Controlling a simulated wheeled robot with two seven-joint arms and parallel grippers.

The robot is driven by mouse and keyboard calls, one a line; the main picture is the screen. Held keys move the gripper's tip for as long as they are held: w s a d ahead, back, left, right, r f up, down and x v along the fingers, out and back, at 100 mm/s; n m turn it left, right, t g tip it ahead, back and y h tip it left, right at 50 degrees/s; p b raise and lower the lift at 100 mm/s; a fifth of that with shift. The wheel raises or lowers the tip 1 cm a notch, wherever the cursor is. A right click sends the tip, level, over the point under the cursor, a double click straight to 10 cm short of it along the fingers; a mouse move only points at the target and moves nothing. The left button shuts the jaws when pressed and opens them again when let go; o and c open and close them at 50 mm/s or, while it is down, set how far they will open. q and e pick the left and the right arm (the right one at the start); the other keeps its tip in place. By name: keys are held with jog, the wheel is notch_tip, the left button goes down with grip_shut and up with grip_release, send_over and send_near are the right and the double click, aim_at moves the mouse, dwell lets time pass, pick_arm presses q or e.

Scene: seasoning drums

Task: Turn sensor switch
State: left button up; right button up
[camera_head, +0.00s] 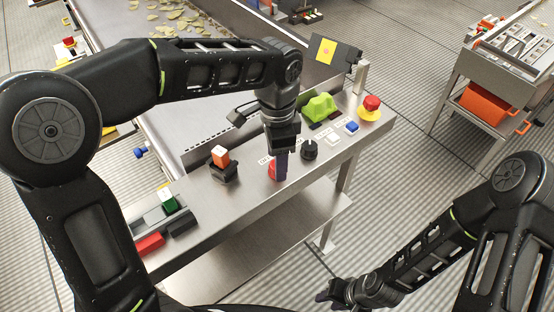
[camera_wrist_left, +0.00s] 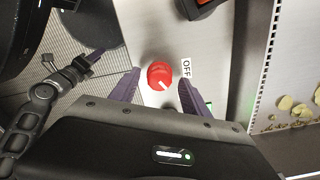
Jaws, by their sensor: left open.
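The red sensor switch (camera_head: 271,171) is a round knob with a white pointer mark on the steel control panel. In the left wrist view the red knob (camera_wrist_left: 160,74) shows between my two fingers, next to an "OFF" label (camera_wrist_left: 186,68). My left gripper (camera_head: 280,168) is open and points down at the knob, partly hiding it in the head view. In the wrist view the fingers of my left gripper (camera_wrist_left: 159,78) stand either side of the knob, with no clear contact. My right gripper (camera_head: 326,293) hangs low at the bottom, away from the panel; its jaw opening is unclear.
On the panel (camera_head: 232,210), an orange-topped switch (camera_head: 220,157) stands left of the knob and a black knob (camera_head: 309,150) right of it. Further right are white and blue buttons (camera_head: 351,127), a green cover (camera_head: 319,108) and a red emergency button (camera_head: 371,104).

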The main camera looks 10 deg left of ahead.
pick_arm(q)
jog(key=shift+f, duration=0.75)
grip_shut()
